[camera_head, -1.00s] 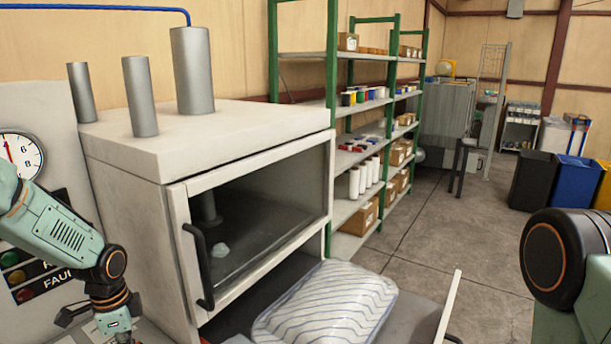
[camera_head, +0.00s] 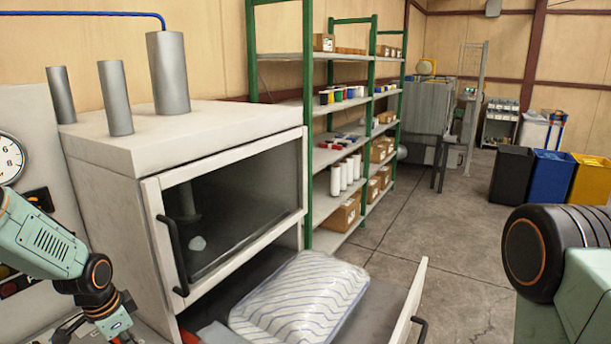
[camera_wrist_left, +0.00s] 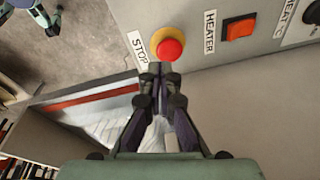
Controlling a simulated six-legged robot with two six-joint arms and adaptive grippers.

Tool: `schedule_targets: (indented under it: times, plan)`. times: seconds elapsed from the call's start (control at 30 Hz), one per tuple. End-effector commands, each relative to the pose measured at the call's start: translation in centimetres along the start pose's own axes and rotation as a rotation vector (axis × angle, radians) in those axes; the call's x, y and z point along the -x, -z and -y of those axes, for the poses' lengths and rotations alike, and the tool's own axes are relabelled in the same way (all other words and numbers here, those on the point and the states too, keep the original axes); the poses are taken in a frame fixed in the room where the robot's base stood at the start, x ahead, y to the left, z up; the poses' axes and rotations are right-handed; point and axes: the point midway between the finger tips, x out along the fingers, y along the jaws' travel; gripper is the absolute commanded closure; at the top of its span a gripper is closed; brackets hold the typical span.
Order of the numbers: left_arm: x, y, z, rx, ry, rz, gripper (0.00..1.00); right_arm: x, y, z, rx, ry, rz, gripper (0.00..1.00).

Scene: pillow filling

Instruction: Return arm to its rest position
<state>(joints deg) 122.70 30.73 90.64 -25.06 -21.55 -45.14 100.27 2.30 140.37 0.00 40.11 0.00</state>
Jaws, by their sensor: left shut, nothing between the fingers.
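My left arm comes in at the left of the head view, bent downward, with its gripper (camera_head: 98,332) low at the bottom left edge and partly cut off. In the left wrist view the left gripper (camera_wrist_left: 160,75) is shut, its fingertips together and empty. They appear just below a red stop button (camera_wrist_left: 169,46) with a yellow collar; I cannot tell whether they touch it.
The white machine (camera_head: 190,135) has a glass-fronted chamber with a black handle. Below it a striped pillow (camera_head: 300,297) lies in an open drawer (camera_head: 408,305). An orange heater switch (camera_wrist_left: 238,29) is on the panel. Green shelves (camera_head: 309,120) and bins (camera_head: 550,175) stand behind; floor between is clear.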

Motion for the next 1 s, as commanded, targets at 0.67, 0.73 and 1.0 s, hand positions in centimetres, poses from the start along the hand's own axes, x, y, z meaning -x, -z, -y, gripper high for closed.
schedule_targets:
  times: [0.67, 0.73, 1.0]
  plan:
    - [-16.2, -8.1, -25.9, 0.814, 0.001, -0.072, 1.0, -10.3, 0.0, -0.1, 0.0, 0.0, 0.0, 0.6]
    - [-17.4, -10.7, -28.7, 0.829, 0.007, -0.023, 1.0, -11.7, 0.0, -0.1, 0.0, 0.0, 0.0, 0.6]
    - [-20.4, -18.0, -35.9, 0.754, -0.02, 0.167, 1.0, -15.9, 0.0, -0.1, 0.0, 0.0, 0.0, 0.6]
